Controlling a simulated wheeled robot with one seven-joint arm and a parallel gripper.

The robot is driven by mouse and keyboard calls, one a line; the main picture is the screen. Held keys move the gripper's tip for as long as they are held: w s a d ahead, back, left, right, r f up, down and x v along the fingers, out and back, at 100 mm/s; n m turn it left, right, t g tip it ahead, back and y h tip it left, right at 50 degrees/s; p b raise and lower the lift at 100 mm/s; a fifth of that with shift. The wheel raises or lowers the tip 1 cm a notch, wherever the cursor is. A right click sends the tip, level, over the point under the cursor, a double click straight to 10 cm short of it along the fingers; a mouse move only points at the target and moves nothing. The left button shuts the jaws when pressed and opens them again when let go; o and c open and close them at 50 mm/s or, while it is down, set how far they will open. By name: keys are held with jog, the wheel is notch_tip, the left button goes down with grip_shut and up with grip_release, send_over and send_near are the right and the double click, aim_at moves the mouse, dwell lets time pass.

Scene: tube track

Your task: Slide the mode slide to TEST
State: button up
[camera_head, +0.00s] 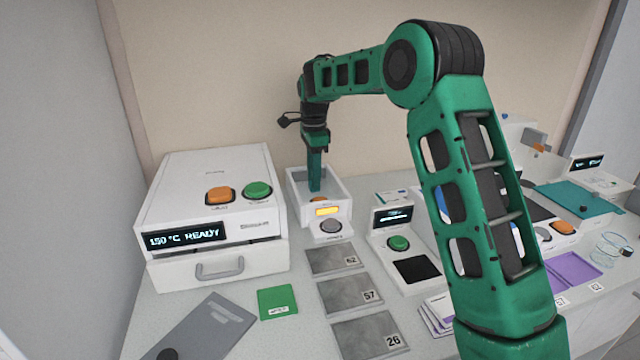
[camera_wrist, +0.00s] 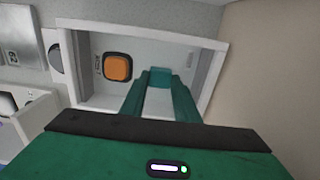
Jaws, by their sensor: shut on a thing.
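My gripper (camera_head: 315,188) reaches down into an open-topped white box (camera_head: 343,182) at the back of the counter. In the wrist view my gripper (camera_wrist: 160,80) has its green fingers inside the box, with the tips close together near the inner wall. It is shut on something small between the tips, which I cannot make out. An orange button (camera_wrist: 118,67) sits in the box beside the fingers. I cannot pick out the mode slide or a TEST mark in either view.
A white heater reading "150 °C READY" (camera_head: 186,238) stands to the left. Grey numbered plates (camera_head: 345,295) lie in front of the box. A unit with a green button (camera_head: 398,243) is to the right. The wall is close behind.

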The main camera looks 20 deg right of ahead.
jog(key=shift+w+a+r, duration=0.1)
jog(key=shift+w+a, duration=0.05)
jog(key=shift+a, duration=0.75)
jog(key=shift+w+a+r, duration=0.1)
jog(key=shift+a, duration=0.8)
jog(key=o, duration=0.6)
jog(key=shift+f, duration=0.1)
jog(key=shift+s, duration=0.1)
jog(key=shift+r, duration=3.4)
jog(key=shift+s, duration=0.1)
